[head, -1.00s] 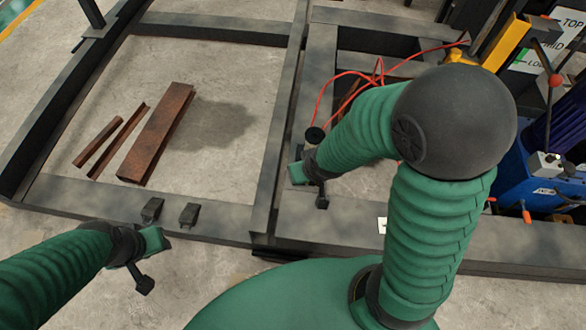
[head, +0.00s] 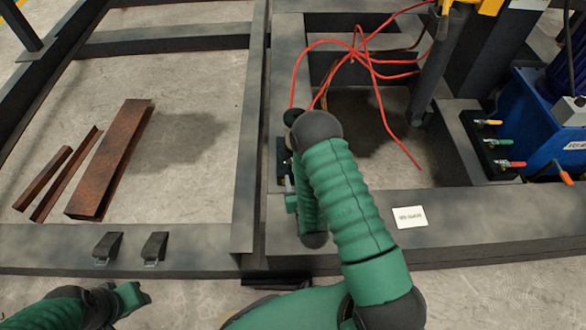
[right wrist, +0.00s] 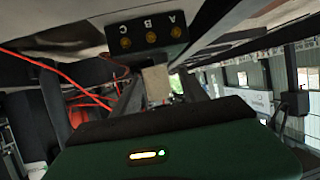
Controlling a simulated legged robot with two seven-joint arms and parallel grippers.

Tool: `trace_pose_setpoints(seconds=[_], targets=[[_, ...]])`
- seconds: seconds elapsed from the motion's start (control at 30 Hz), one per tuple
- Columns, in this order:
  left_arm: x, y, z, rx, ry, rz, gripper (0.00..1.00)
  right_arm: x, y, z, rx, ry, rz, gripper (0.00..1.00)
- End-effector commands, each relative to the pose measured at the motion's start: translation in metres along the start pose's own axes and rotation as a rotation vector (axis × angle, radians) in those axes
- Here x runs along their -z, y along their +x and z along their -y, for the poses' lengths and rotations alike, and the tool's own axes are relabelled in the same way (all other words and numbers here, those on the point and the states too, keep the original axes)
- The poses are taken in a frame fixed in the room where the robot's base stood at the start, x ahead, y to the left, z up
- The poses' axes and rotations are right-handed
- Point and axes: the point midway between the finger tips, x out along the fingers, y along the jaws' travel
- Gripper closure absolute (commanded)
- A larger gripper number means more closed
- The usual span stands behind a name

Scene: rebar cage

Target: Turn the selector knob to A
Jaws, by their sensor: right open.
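A black panel (right wrist: 150,40) marked A, B and C shows at the top of the right wrist view, seen tilted and nearly upside down. It has a brass-coloured round piece by each letter. I cannot make out the selector knob or where it points. My right gripper (right wrist: 178,130) fills the bottom of that view, below and apart from the panel. In the head view my right gripper (head: 290,203) is mostly hidden by my arm, beside a small dark box on the frame beam. My left gripper (head: 130,297) is low at the left, away from the panel; its jaws are unclear.
Red hoses (head: 370,65) loop over the frame opening. A blue unit (head: 550,125) with coloured valve handles stands at the right. Rusty steel pieces (head: 110,160) lie on the floor inside the dark frame (head: 180,250). A white label (head: 409,217) is on the beam.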

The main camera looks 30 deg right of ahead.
Motion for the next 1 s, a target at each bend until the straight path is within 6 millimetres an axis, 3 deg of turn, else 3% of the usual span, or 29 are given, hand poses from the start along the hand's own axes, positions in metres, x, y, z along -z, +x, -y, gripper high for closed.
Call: trace_pose_setpoints(seconds=[0.03, 0.2, 0.4, 0.77, 1.0], targets=[[-0.003, 0.011, 0.0, 0.0, 0.0, 0.0, 0.64, -0.004, 0.016, 0.001, -0.001, 0.0, -0.006, 0.49], [-0.007, 0.029, 0.0, 0.0, 0.0, 0.001, 0.64, -0.004, 0.059, 0.002, 0.0, -0.002, -0.005, 0.49], [-0.01, 0.042, 0.0, 0.0, -0.001, 0.001, 0.64, -0.002, 0.094, 0.002, 0.001, -0.001, -0.002, 0.49], [-0.01, 0.042, 0.0, 0.0, 0.0, 0.001, 0.64, 0.001, 0.102, 0.002, 0.001, -0.002, 0.0, 0.49], [-0.01, 0.042, 0.0, 0.0, 0.0, 0.001, 0.64, 0.001, 0.101, 0.002, 0.002, -0.002, 0.0, 0.8]])
